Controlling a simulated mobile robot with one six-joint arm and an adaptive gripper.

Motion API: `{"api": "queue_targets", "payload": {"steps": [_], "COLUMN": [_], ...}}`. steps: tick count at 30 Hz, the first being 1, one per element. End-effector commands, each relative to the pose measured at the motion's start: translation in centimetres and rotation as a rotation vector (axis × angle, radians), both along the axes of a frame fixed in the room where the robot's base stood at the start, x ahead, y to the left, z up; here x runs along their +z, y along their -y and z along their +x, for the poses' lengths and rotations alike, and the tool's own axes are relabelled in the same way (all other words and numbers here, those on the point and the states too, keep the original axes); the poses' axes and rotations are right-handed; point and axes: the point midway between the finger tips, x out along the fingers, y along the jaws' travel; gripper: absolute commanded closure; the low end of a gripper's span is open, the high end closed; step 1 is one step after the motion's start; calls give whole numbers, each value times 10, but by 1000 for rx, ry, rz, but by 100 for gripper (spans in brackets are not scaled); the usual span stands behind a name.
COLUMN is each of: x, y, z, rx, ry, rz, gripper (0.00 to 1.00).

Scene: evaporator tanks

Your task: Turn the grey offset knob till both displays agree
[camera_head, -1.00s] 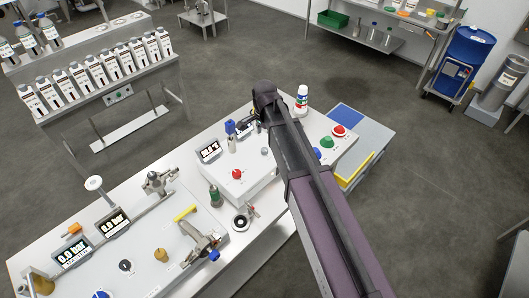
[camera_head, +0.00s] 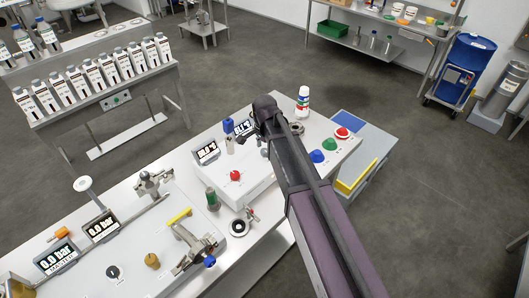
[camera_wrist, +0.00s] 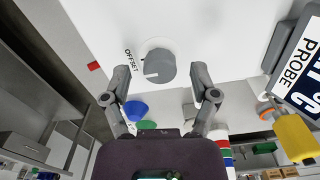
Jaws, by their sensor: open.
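The grey offset knob (camera_wrist: 159,67) is round with a pale pointer mark, on a white panel beside the word OFFSET in the wrist view. My gripper (camera_wrist: 160,82) is open, with its fingers at either side of the knob's near edge. I cannot tell whether they touch it. The left display (camera_head: 206,151) and the right display (camera_head: 243,127) stand on the white console in the head view, their readings too small to read surely. The PROBE display (camera_wrist: 301,62) is partly cut off in the wrist view. My arm covers much of the knob area in the head view.
A red knob (camera_head: 235,175), a blue button (camera_head: 317,156), a green button (camera_head: 330,143) and a red button (camera_head: 342,132) are on the console. A striped bottle (camera_head: 303,101) stands behind. Valves and pressure displays (camera_head: 56,260) occupy the left bench.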

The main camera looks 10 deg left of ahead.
Motion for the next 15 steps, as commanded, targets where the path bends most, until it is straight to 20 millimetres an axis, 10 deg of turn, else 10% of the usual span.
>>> {"api": "queue_targets", "payload": {"steps": [12,15], "x": [-3,-3], "y": [0,0], "z": [0,0], "rx": [0,0], "ry": [0,0], "rz": [0,0], "gripper": [23,47]}}
